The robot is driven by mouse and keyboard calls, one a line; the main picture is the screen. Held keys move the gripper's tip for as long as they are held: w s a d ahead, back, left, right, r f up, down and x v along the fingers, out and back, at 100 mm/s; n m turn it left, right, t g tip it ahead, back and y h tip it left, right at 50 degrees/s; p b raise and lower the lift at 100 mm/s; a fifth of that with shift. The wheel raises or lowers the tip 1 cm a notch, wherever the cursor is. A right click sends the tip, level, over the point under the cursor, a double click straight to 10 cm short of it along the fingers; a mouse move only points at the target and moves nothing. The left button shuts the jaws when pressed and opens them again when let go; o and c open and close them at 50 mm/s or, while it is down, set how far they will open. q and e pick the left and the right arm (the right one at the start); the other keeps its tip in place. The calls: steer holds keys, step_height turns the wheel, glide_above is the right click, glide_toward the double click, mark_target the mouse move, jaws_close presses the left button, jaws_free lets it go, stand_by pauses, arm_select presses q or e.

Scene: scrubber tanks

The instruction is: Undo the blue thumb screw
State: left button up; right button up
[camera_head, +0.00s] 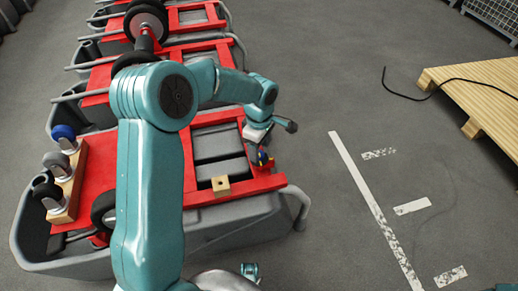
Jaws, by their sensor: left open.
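My left arm rises from the bottom and bends right over the nearest red-topped tank. My left gripper (259,143) is open at the right side of this tank's red frame, pointing down. Just below it is a small blue and dark part with a bit of yellow (264,160), which looks like the blue thumb screw; it is too small to make out its shape. The gripper is close to it, but I cannot tell whether they touch. My right gripper does not show clearly.
The nearest tank's red frame (240,186) holds a small wooden block (221,186). A wooden strip with several casters (70,185) lies at left. More tanks stand behind.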

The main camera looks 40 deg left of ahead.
arm_select(q)
step_height(320, 180, up, 14)
steer(key=p, duration=0.3)
steer(key=shift+r+p, duration=0.15)
steer(key=shift+p, duration=0.15)
steer(key=s+d+f+m+g+h, duration=0.1)
steer(key=s+d+f+g, duration=0.2)
steer(key=f, duration=0.4)
steer(key=s+d+f+m, duration=0.1)
steer(key=s+d+f, duration=0.2)
steer(key=s+f, duration=0.25)
steer(key=s+d+f+m+g+h, duration=0.1)
steer(key=s+d+f+g, duration=0.2)
steer(key=f, duration=0.4)
steer(key=s+d+f+m+t+h, duration=0.2)
steer(key=s+d+f+m+t, duration=0.2)
steer(key=s+d+f+m, duration=0.75)
step_height(320, 180, up, 21)
steer(key=w+a+m+t+p, duration=0.2)
steer(key=p, duration=1.7)
steer(key=shift+r, duration=0.2)
